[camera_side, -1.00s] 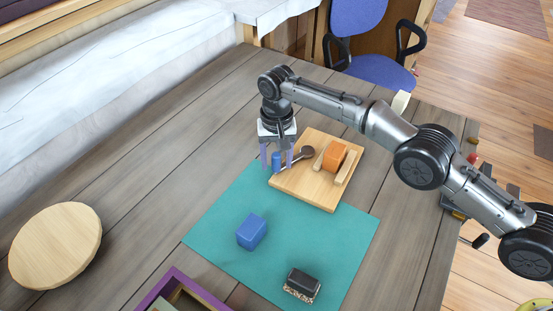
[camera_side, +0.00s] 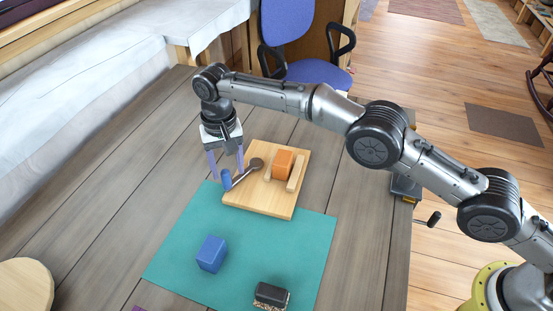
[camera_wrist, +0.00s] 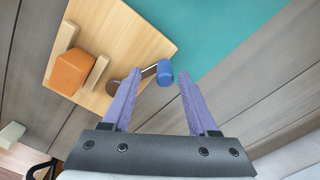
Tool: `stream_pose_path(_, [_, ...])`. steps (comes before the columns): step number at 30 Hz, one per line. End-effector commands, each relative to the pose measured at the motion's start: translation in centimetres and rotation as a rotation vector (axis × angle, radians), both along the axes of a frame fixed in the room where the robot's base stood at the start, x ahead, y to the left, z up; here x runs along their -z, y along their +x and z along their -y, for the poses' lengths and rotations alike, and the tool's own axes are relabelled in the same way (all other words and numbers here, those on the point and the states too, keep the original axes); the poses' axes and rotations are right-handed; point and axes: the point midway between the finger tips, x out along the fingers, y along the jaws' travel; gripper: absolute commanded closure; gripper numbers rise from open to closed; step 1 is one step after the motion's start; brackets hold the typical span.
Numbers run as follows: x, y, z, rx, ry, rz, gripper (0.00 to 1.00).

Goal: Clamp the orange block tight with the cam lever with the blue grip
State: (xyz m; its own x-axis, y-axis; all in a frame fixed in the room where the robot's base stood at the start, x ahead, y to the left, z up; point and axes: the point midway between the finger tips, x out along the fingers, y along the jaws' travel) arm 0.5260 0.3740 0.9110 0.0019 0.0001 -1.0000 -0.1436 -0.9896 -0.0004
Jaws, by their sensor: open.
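The cam lever has a dark round pivot (camera_side: 256,164) and a short arm ending in a blue grip (camera_side: 226,180). It lies on a light wooden board, its grip pointing away from the orange block (camera_side: 282,165). The block sits between two wooden strips; whether it touches both is unclear. My gripper (camera_side: 227,175) is open and empty, pointing down at the board's left edge. In the wrist view the blue grip (camera_wrist: 165,73) shows between the fingertips, close to the right one. I cannot tell whether either finger touches it. The orange block (camera_wrist: 70,72) is at left there.
The board (camera_side: 258,203) rests partly on a teal mat (camera_side: 180,265). A blue block (camera_side: 211,254) and a dark-topped brush-like block (camera_side: 271,295) sit on the mat. A round wooden disc (camera_side: 22,286) is at lower left. The grey table is bare left of the board.

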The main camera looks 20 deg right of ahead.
Motion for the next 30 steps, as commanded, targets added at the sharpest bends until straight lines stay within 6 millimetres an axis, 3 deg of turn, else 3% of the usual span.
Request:
stream_pose_path(15, [-5.0,-3.5,2.5,0.0,0.001,0.001,0.41])
stream_pose_path(30, [-7.6,-8.6,6.1,0.0,0.0,0.0,0.41])
